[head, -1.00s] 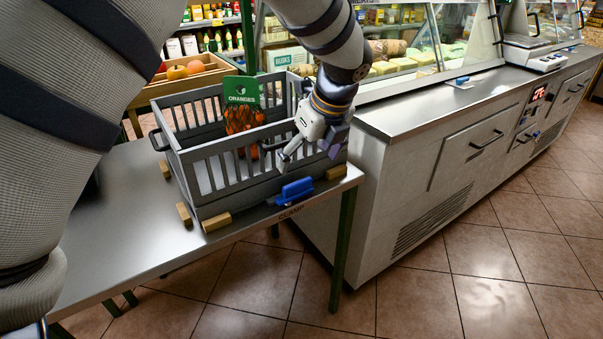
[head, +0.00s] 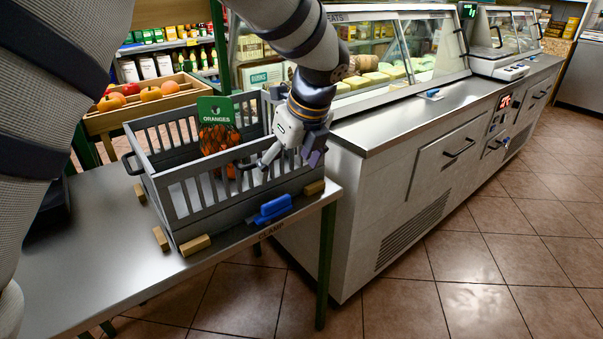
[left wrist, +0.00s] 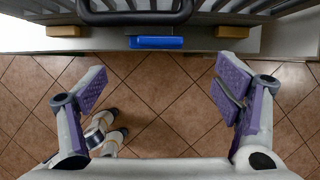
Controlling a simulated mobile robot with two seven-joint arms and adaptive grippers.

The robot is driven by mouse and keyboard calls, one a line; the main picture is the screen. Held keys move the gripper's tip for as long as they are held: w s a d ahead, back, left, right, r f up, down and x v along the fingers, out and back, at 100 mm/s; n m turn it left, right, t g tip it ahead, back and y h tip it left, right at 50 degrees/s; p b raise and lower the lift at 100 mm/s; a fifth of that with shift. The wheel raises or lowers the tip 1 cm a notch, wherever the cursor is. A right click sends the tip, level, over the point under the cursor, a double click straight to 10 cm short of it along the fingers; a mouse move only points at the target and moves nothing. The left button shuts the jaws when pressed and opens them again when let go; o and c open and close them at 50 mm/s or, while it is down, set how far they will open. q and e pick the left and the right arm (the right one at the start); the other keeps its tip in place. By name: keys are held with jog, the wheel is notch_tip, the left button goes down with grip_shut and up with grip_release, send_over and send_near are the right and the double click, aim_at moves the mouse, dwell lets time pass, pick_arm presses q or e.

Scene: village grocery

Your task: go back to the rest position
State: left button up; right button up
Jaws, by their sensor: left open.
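My left gripper (head: 291,158) is open and empty. In the head view it hangs in front of the right part of the grey slatted crate (head: 215,200), above the blue clamp (head: 272,209) at the table's edge. In the left wrist view its two purple-padded fingers (left wrist: 162,92) are spread wide, with only floor tiles between them. The blue clamp (left wrist: 156,42) and the crate's dark handle (left wrist: 135,14) show beyond the fingertips. My right gripper is not in view.
The crate stands on a steel table (head: 110,255) between wooden blocks (head: 195,245) and holds a net of oranges (head: 217,137) with a green label. A glass-fronted counter (head: 410,180) stands close on the right. Tiled floor is clear at lower right.

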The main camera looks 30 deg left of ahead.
pick_arm(q)
jog(key=s+d+f+n+g+h, duration=0.1)
jog(key=s+d+f+n, duration=0.15)
jog(key=s+f, duration=0.45)
jog(key=s+d+f+n+g+h, duration=0.15)
jog(key=s+f+n, duration=0.3)
jog(key=f, duration=0.55)
jog(key=s+d+f+n+h, duration=0.2)
jog(key=s+d+f+n, duration=0.1)
jog(key=s+f, duration=0.45)
jog(key=s+f+n, duration=0.2)
jog(key=s+n, duration=0.4)
jog(key=s, duration=0.6)
jog(key=s+f+n+g+p, duration=0.1)
jog(key=s+n, duration=0.5)
jog(key=s, duration=0.6)
jog(key=shift+s+a+f+n, duration=0.25)
jog(key=shift+a+f+n, duration=0.15)
jog(key=shift+f, duration=0.4)
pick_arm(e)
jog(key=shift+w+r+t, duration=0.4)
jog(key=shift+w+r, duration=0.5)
pick_arm(q)
jog(key=shift+g, duration=0.25)
